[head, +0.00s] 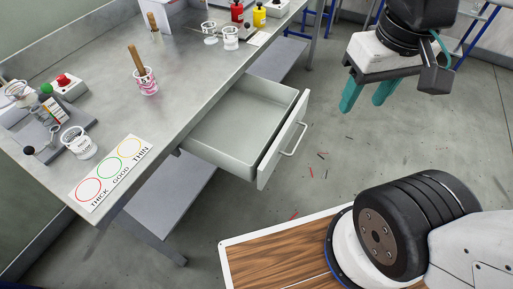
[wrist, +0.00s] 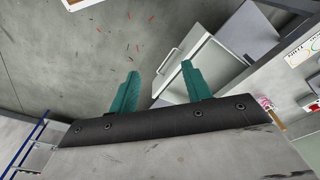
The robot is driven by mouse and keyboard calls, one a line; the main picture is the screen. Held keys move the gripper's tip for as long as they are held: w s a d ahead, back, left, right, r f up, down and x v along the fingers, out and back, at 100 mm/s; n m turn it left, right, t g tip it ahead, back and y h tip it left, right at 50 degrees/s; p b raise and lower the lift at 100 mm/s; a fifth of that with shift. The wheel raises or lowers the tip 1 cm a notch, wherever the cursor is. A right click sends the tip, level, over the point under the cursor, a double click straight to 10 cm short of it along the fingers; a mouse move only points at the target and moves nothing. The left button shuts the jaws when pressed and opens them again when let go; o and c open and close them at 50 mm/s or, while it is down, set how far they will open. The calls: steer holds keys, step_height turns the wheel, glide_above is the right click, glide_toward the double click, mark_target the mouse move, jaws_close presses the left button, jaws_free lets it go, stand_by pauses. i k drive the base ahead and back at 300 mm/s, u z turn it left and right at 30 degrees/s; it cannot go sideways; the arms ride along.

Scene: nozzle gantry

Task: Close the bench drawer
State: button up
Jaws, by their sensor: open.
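The bench drawer (head: 237,128) is pulled well out from under the grey bench top (head: 185,75). Its inside looks empty. Its white front (head: 283,139) carries a bar handle (head: 294,139). My gripper (head: 366,97) is open and empty, in the air to the right of the drawer, with its teal fingers pointing down. In the wrist view the gripper's fingers (wrist: 160,85) stand apart, and the drawer handle (wrist: 168,61) shows between and beyond their tips. The gripper is apart from the drawer and the handle.
A lower shelf (head: 172,205) runs under the bench. Small red and dark scraps lie on the otherwise clear floor (head: 340,150).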

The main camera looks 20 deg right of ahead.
mark_target(246, 134)
steer(key=u, duration=0.55)
steer(key=k, duration=1.2)
steer(key=u, duration=1.05)
steer(key=i, duration=1.1)
steer(key=z, duration=0.8)
